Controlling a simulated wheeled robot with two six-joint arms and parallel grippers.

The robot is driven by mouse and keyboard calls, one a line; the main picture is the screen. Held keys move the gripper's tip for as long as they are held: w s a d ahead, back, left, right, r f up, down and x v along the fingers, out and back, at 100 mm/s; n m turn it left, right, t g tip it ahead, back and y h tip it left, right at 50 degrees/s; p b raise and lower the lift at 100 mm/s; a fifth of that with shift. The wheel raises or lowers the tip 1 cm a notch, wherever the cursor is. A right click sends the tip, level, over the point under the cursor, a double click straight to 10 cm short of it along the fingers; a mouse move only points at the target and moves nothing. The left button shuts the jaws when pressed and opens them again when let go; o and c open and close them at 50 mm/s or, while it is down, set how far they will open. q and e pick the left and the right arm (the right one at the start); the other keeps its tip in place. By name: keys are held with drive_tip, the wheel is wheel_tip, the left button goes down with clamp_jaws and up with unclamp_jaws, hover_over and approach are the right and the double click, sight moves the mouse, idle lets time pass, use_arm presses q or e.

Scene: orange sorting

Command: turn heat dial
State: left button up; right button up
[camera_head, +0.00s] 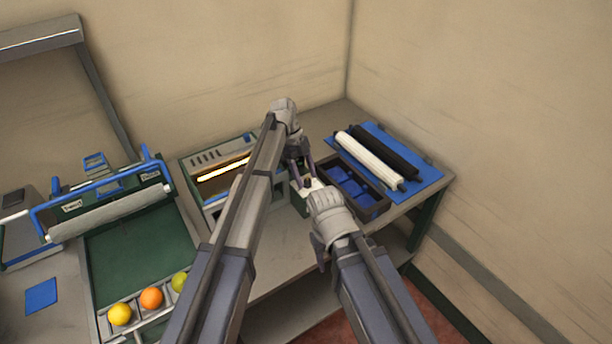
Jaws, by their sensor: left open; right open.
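A heater-like machine (207,187) with a glowing orange-white slot (224,167) stands on the bench, left of centre. My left arm crosses in front of its right part. I cannot make out the heat dial; it may be behind my arm. My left gripper (301,170) points down, open, just right of the machine. Below its fingertips is a small green and white object (299,197) with a dark spot on top, partly hidden by my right wrist. My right gripper (320,254) hangs lower, open, over the front of the bench, partly hidden by its own arm.
A dark tray with blue compartments (372,210) sits right of the grippers. Behind it, white and black rollers lie on a blue mat (428,178). At left, a green machine (130,262) has a roller and several fruits in a front rack (101,323). Walls close off the back and right.

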use_arm(q)
drive_tip(key=p+v, duration=0.6)
drive_tip(key=v, duration=0.1)
drive_tip(key=shift+s, duration=0.1)
drive_tip(key=s+a+f+n+t+y, duration=0.1)
drive_tip(key=s+n+y, duration=0.1)
drive_tip(key=s+n, duration=0.9)
drive_tip(key=s+a+f+n+t+y, duration=0.1)
drive_tip(key=s+a+n+y, duration=0.1)
drive_tip(key=s+n, duration=0.9)
drive_tip(key=s, duration=0.9)
drive_tip(key=shift+a+t+y, duration=0.2)
drive_tip(key=shift+t+y, duration=0.1)
